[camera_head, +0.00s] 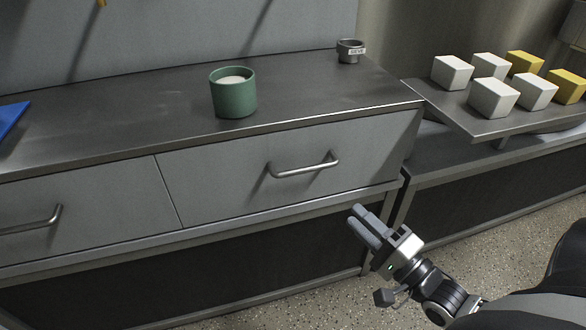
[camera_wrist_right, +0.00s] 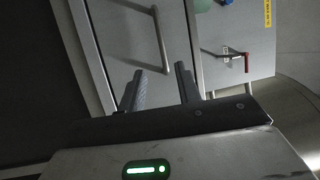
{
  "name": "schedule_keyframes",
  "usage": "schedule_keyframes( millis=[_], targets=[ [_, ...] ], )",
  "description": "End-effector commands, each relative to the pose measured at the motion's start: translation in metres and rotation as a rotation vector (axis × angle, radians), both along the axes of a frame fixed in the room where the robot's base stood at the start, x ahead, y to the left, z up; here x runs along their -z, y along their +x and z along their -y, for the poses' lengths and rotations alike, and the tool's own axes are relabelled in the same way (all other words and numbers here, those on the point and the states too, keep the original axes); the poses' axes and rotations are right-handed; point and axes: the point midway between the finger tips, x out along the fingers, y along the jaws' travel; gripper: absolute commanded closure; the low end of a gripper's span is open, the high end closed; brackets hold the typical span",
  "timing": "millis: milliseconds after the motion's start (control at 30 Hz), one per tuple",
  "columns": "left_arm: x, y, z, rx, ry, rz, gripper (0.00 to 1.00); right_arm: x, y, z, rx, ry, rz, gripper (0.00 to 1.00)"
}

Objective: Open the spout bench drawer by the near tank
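The metal bench has two grey drawer fronts, both shut flush. The right drawer (camera_head: 220,178) has a silver bar handle (camera_head: 305,164). The left drawer (camera_head: 90,212) has a similar handle (camera_head: 38,221), partly cut off by the frame edge. No tank is clearly seen, so I cannot tell which drawer is nearest it. My right gripper (camera_head: 357,219) is open and empty, below and right of the right drawer's handle and apart from it. In the right wrist view its fingers (camera_wrist_right: 160,78) are spread, with a bar handle (camera_wrist_right: 162,40) beyond them. My left gripper is not in view.
A green cup (camera_head: 233,97) with pale contents and a small labelled grey pot (camera_head: 350,52) stand on the bench top. A blue item (camera_head: 11,115) lies at its left end. White and yellow blocks sit on a tray (camera_head: 478,122) at right. A red-handled fitting (camera_wrist_right: 240,58) shows in the wrist view.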

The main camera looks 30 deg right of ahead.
Motion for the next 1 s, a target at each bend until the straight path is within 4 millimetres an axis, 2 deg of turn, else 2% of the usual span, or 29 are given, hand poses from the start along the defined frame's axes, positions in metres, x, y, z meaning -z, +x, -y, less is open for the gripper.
schedule_keyframes(
  millis=[167, 400, 700, 833, 1000],
  targets=[
    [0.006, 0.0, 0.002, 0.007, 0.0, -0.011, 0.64, -0.002, 0.015, -0.001, -0.001, 0.009, 0.01, 0.66],
    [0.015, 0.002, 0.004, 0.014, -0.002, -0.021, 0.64, -0.011, 0.063, -0.01, -0.001, 0.008, 0.013, 0.66],
    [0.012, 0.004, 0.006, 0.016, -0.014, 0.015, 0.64, -0.021, 0.124, -0.019, -0.001, 0.007, 0.01, 0.66],
    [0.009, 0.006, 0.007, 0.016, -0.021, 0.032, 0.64, -0.024, 0.141, -0.023, -0.002, 0.007, 0.007, 0.66],
    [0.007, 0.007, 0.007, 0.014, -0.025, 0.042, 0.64, -0.026, 0.152, -0.024, 0.0, 0.006, 0.005, 0.66]
  ],
)
